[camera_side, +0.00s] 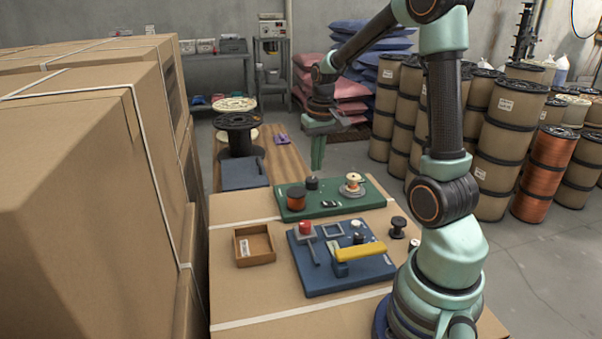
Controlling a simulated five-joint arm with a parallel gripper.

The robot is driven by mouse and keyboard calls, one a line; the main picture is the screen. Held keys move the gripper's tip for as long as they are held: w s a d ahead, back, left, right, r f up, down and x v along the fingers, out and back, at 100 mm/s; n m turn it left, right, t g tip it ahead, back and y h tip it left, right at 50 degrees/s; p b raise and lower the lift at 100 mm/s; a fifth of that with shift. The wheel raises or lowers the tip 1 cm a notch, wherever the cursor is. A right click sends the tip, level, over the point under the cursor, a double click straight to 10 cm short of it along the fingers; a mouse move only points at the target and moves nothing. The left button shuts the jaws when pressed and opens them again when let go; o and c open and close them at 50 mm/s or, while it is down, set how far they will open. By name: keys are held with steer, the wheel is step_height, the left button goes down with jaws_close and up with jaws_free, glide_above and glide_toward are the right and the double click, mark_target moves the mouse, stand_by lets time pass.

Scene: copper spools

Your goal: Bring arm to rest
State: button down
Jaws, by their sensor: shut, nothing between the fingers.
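My gripper (318,155) hangs pointing down above the far side of the work surface, over the back of the green board. Its fingers are together, with nothing held between them. It is well above the boards and touches nothing. The green board (335,206) carries a copper spool (296,198), a small black spool (312,183) and a pale spool on a round plate (352,184). The blue board (312,270) in front carries a red knob (305,228), a square frame and a yellow lever (360,251).
A brown open tray (254,245) sits left of the blue board; a black spool (397,227) stands to its right. Tall cardboard boxes (80,170) crowd the left. Large spools (505,130) stand behind at the right. The air around my gripper is clear.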

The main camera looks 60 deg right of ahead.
steer(key=s+a+r+n+t, duration=0.2)
steer(key=a+r+n, duration=0.1)
steer(key=a, duration=0.7)
steer(key=s+a+r+n+t, duration=0.2)
steer(key=a+r+n, duration=0.2)
steer(key=a, duration=0.7)
step_height(320, 180, up, 2)
steer(key=shift+s+a+t+y, duration=0.2)
steer(key=shift+s+t+y, duration=0.1)
steer(key=shift+s, duration=0.1)
